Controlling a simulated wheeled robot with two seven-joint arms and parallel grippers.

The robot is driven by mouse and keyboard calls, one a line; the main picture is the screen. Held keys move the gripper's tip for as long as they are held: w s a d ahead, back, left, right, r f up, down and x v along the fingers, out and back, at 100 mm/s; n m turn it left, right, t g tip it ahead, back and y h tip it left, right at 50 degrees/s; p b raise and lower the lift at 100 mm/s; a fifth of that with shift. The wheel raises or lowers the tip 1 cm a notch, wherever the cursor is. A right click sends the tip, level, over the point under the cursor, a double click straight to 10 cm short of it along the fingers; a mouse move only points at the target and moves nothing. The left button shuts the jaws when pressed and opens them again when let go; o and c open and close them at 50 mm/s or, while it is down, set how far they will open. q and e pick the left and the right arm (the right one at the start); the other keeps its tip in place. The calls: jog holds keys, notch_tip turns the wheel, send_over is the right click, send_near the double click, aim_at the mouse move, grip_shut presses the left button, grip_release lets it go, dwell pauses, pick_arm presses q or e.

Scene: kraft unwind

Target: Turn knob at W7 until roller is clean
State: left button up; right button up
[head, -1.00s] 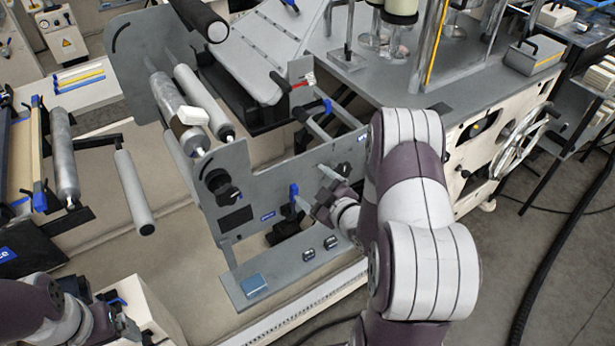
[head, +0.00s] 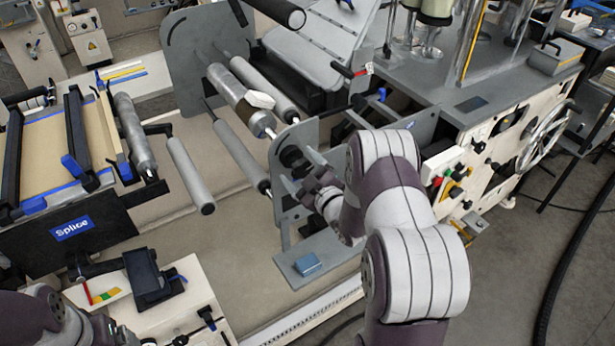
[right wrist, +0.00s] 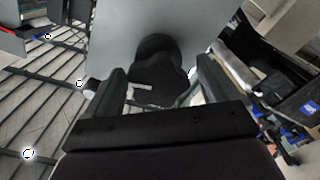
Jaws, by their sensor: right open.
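A black lobed knob (head: 291,157) sits on the grey side plate (head: 310,145) of the roller stand. My right gripper (head: 297,188) is at this plate, close to the knob. In the right wrist view its fingers are open on either side of the black knob (right wrist: 155,88), with visible gaps; I cannot tell whether they touch it. I cannot read a W7 label. My left arm is at the lower left; its fingers are unclear.
A free-ended roller (head: 190,175) sticks out left of the stand. The splice table (head: 70,232) is at the left. A control panel with coloured buttons (head: 448,182) is right of my right arm.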

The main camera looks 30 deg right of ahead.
jog(key=shift+d, duration=0.1)
jog(key=shift+c, duration=1.2)
jog(key=c, duration=0.8)
jog(key=m, duration=0.4)
jog(key=shift+m+p, duration=0.4)
jog(key=m, duration=0.3)
jog(key=shift+r+p, duration=0.1)
jog(key=shift+p, duration=0.2)
jog(key=m, duration=0.2)
jog(key=shift+m, duration=0.3)
jog(key=shift+m+p, duration=0.4)
jog(key=shift+m, duration=0.5)
jog(key=m, duration=0.2)
jog(key=shift+m, duration=0.4)
jog(key=o, duration=1)
